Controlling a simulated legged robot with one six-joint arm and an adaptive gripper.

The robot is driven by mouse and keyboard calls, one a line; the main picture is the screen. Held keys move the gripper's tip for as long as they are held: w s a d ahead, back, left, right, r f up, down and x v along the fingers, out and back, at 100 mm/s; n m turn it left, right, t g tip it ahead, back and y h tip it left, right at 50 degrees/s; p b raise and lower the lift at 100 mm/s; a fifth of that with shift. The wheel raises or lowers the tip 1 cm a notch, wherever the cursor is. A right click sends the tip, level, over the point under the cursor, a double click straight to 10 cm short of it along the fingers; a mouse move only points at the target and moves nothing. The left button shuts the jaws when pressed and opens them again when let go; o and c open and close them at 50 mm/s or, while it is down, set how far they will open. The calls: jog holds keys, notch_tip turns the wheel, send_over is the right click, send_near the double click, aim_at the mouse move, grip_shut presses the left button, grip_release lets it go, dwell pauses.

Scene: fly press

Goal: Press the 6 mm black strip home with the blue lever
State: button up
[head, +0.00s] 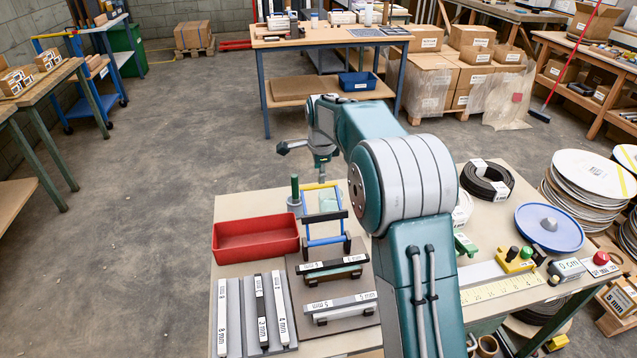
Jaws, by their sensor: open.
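A black strip (330,265) with white labels, apparently the 6 mm one, lies across a brown fixture plate (302,257). The blue lever (326,241) is a U-shaped frame just behind this strip, with a dark bar (325,216) across its raised part. Whether the strip is fully seated cannot be told. My gripper (293,147), small and dark, is behind and above the lever, in the air and apart from it. It is open and appears empty; its fingertips are hard to make out.
A red tray (255,240) stands left of the lever. A green post (295,188) rises behind it. A white strip (340,302) lies in front on the fixture; several strips lie front left. A black coil (487,180) and blue disc (549,228) lie right. The floor left is clear.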

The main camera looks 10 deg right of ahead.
aim_at(318, 185)
jog(key=x, duration=0.5)
jog(key=shift+c, duration=0.3)
grip_shut()
